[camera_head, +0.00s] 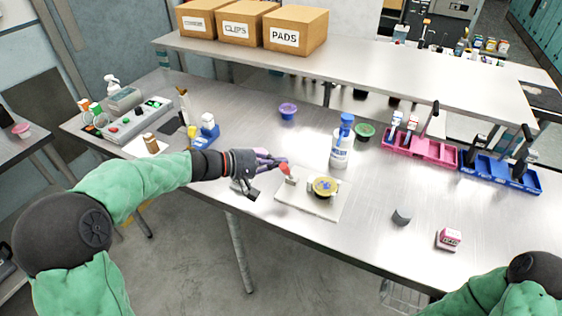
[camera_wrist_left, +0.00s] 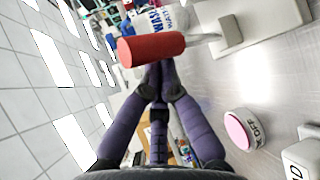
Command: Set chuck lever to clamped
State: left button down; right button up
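The chuck (camera_head: 325,187), a round yellowish fixture with a blue centre, sits on a pale plate (camera_head: 304,206) on the bench. Its lever has a red cylindrical handle (camera_head: 284,169) at the plate's left side; the handle also shows large in the left wrist view (camera_wrist_left: 152,48), on a thin metal rod. My left gripper (camera_head: 276,161) has purple fingers pointing right at the handle. In the left wrist view its fingertips (camera_wrist_left: 156,72) are drawn together, right by the handle's lower edge. The handle is not between them; whether they touch it I cannot tell. My right gripper is out of view.
A blue-and-white bottle (camera_head: 341,147) stands behind the plate. Pink (camera_head: 420,148) and blue (camera_head: 500,172) racks stand at right. A pink box (camera_head: 449,239) and a grey curved piece (camera_head: 401,217) lie front right. A pink OFF button (camera_wrist_left: 238,131) shows beside the left gripper.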

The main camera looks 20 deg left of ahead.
pick_arm(q)
jog(key=shift+s+f, duration=0.15)
jog(key=shift+s, duration=0.15)
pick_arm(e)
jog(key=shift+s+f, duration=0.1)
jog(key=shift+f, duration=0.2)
pick_arm(q)
jog(key=shift+w, duration=0.1)
jog(key=w+a+r, duration=0.1)
jog(key=w+r, duration=0.1)
jog(key=w, duration=0.1)
jog(key=shift+s+a+f+p, duration=0.35)
jog(key=shift+s+a+f, duration=0.3)
jog(key=shift+s+a, duration=0.4)
jog(key=shift+s+a+f+p, duration=0.4)
jog(key=shift+s+a+f, duration=0.2)
jog(key=shift+s+a, duration=0.45)
jog(key=shift+s+a+f+p, duration=0.35)
jog(key=shift+s+a+f, duration=0.3)
jog(key=shift+s+a, duration=0.4)
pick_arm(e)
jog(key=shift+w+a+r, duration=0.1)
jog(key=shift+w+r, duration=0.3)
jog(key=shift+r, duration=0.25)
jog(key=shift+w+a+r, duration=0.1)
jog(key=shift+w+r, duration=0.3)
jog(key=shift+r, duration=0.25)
pick_arm(q)
jog(key=shift+w+a, duration=0.1)
